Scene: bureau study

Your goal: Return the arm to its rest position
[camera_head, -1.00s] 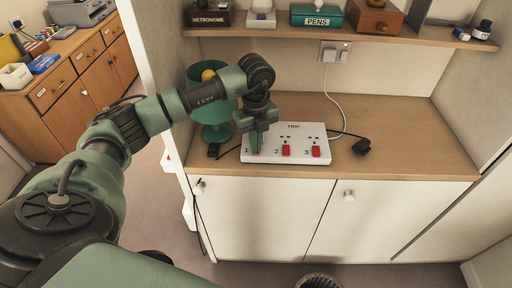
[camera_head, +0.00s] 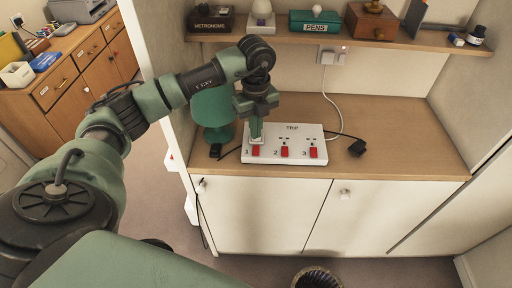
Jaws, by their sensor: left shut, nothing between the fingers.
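My left arm (camera_head: 190,88) reaches in from the left over the wooden counter. My left gripper (camera_head: 256,138) points down, shut and empty, at the left end of the white power strip (camera_head: 304,132), just behind the red switch numbered 1 (camera_head: 256,153). I cannot tell whether its tips touch the strip. The strip is labelled TRIP and also has red switches 2 (camera_head: 285,152) and 3 (camera_head: 314,153). My right gripper is not in view.
A green lamp or cup-shaped stand (camera_head: 213,108) is close behind my left forearm. A shelf (camera_head: 300,42) with boxes hangs above the counter. A wall socket (camera_head: 332,55) shows a red light. The counter's right side (camera_head: 410,130) is mostly clear.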

